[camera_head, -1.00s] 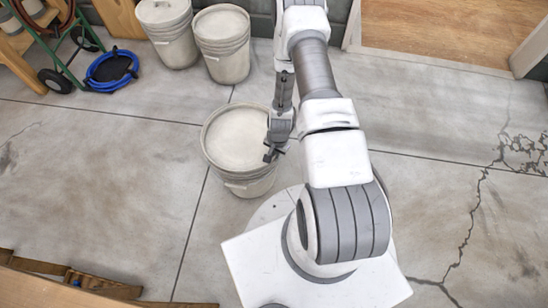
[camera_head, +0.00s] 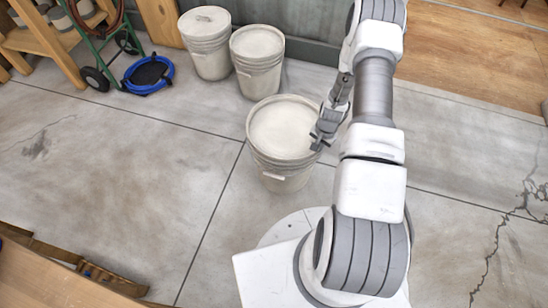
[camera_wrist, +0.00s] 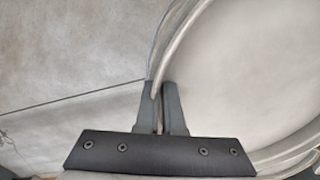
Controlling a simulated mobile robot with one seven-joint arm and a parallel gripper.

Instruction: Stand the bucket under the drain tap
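A pale off-white bucket (camera_head: 283,178) stands upright just left of my arm in the head view, close to my base. In the wrist view its curved rim (camera_wrist: 190,25) runs up from between my fingers. My gripper (camera_head: 316,146) is at the bucket's right edge, pointing down. In the wrist view the gripper (camera_wrist: 162,92) has one finger on each side of the rim, closed on it. I cannot tell whether the bucket is on the floor or slightly raised. No drain tap is recognisable in either view.
Two similar buckets (camera_head: 206,56) (camera_head: 259,78) stand by the back wall. A wooden edge (camera_head: 60,280) is at lower left. Floor between is clear.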

